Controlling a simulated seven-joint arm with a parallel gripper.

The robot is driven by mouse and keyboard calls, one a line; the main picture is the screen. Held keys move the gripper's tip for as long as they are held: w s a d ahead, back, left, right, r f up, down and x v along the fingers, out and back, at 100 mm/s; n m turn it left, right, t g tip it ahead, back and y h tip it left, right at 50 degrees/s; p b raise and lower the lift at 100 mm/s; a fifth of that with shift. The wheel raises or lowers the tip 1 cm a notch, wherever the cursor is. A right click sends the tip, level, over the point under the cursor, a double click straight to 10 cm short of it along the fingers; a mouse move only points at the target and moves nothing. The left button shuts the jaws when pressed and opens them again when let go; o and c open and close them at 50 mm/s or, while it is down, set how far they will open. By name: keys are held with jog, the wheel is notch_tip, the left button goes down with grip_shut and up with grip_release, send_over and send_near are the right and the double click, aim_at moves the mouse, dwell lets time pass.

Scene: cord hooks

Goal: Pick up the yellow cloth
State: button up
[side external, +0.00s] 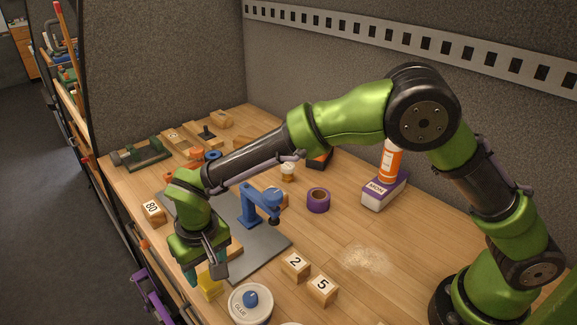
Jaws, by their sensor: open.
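The yellow cloth (208,289) appears as a small yellow shape on the wooden table near its front edge, just below my gripper. My gripper (206,271) points down over it with its jaws open. One grey finger shows on the right side, and the arm's green wrist hides part of the fingers. I cannot tell whether the fingers touch the yellow cloth. Its upper part is hidden by the gripper.
A glue lid (249,304) lies right of the gripper. A blue clamp-like stand (250,203) rises from a grey mat (262,246). A purple tape roll (318,200) sits behind. The table's right middle is mostly clear.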

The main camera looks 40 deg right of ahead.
aim_at(208, 279)
jog(key=shift+w+f, duration=0.15)
jog(key=shift+f, duration=1.2)
jog(key=shift+w+f, duration=0.1)
jog(key=shift+f, duration=1.2)
jog(key=c, duration=0.7)
